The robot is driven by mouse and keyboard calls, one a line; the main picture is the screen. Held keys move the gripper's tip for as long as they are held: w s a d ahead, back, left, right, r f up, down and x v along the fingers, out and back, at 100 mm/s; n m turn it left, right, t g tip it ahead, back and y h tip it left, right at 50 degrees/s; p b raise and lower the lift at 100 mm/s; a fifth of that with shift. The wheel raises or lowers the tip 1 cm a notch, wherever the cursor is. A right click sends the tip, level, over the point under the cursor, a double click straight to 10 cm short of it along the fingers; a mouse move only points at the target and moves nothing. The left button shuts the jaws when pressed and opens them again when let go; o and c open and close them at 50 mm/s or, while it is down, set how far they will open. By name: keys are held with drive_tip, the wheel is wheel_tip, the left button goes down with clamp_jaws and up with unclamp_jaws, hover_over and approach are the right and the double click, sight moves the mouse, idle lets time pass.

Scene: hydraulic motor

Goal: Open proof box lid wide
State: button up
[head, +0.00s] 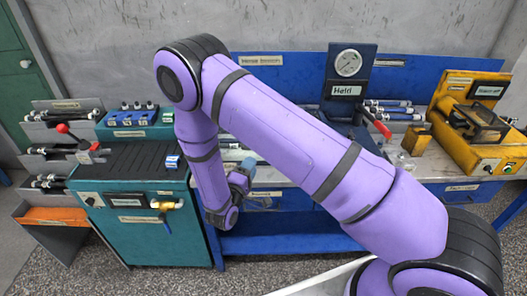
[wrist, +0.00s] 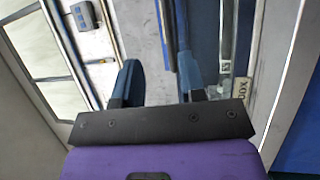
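A yellow unit (head: 451,143) stands at the right end of the bench in the head view. A clear, dark-framed cover (head: 482,120) sits on it and looks lowered; its label is too small to read, so I cannot tell for sure that it is the proof box lid. My gripper (head: 247,176) is well to the left of it, low at the bench's front edge and partly behind my arm. In the wrist view my gripper (wrist: 160,80) has its two blue fingers apart, with nothing clearly held between them.
A pressure gauge (head: 348,63) on a blue panel and a red-handled lever (head: 377,124) stand between my gripper and the yellow unit. A green cabinet (head: 140,233) with a yellow valve (head: 162,206) is at left.

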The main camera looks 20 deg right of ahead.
drive_tip(key=shift+t, duration=0.3)
drive_tip(key=x, duration=0.3)
drive_tip(key=f+x, duration=0.1)
drive_tip(key=x, duration=0.5)
drive_tip(key=shift+w+d+f, duration=0.15)
drive_tip(key=shift+w+d, duration=0.05)
drive_tip(key=shift+w, duration=0.4)
clamp_jaws()
